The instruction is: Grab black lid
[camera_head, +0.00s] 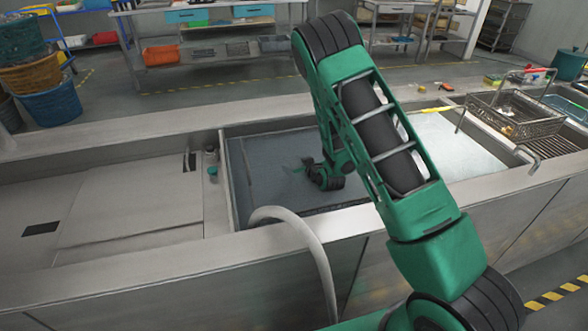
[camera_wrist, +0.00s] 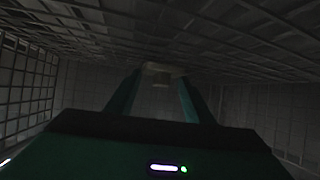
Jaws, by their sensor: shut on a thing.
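A dark grey-black flat panel, which looks like the black lid (camera_head: 262,185), lies in the middle bay of the long metal tank. My green arm reaches over it, and its end sits low against the panel, partly hidden by the arm. In the wrist view my gripper (camera_wrist: 157,82) shows two green fingers with a small pale block, perhaps the lid's handle (camera_wrist: 157,70), between their tips. The fingers are closed on it. The picture is too dark to show how the block joins the lid.
A grey hose (camera_head: 300,226) bends over the tank's front rim (camera_head: 345,222). A wire basket (camera_head: 515,112) stands on the tank at right. Flat metal covers (camera_head: 130,205) fill the left side.

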